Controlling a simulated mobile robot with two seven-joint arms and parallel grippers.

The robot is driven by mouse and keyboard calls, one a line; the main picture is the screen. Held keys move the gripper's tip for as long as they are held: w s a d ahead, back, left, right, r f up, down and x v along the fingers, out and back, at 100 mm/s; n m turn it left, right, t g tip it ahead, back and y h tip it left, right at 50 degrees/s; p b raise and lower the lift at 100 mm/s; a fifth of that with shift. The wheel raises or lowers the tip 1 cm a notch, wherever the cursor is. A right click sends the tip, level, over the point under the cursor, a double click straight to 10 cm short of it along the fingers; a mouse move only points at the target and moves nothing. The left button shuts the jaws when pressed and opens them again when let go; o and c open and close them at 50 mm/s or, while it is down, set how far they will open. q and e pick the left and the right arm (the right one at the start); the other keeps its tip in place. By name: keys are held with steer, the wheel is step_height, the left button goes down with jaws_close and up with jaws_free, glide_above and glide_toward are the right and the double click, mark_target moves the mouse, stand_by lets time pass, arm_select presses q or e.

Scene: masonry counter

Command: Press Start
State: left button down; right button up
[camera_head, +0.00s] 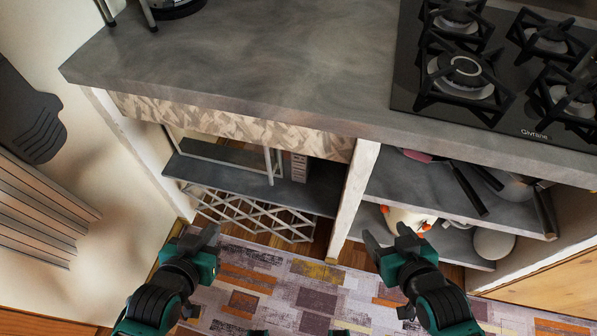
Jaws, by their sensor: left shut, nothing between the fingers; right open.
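Under the counter, in the left opening, stands what looks like an appliance, with a narrow light panel (299,167) of small marks at its right side. No label reading Start can be made out from here. A pale frame (270,165) is beside the panel on its left. My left gripper (212,236) is shut and empty, in front of and below the left opening, apart from the panel. My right gripper (389,240) is open and empty, in front of the right shelves, further right than the panel.
The grey counter (240,60) overhangs the openings and carries a black gas hob (480,75) at right. A white upright (355,195) divides the openings. The right shelves (415,185) hold pans and dishes. A metal lattice rack (255,212) sits low at left. A patterned rug (300,295) covers the floor.

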jaws_close()
stand_by(0.4)
stand_by(0.8)
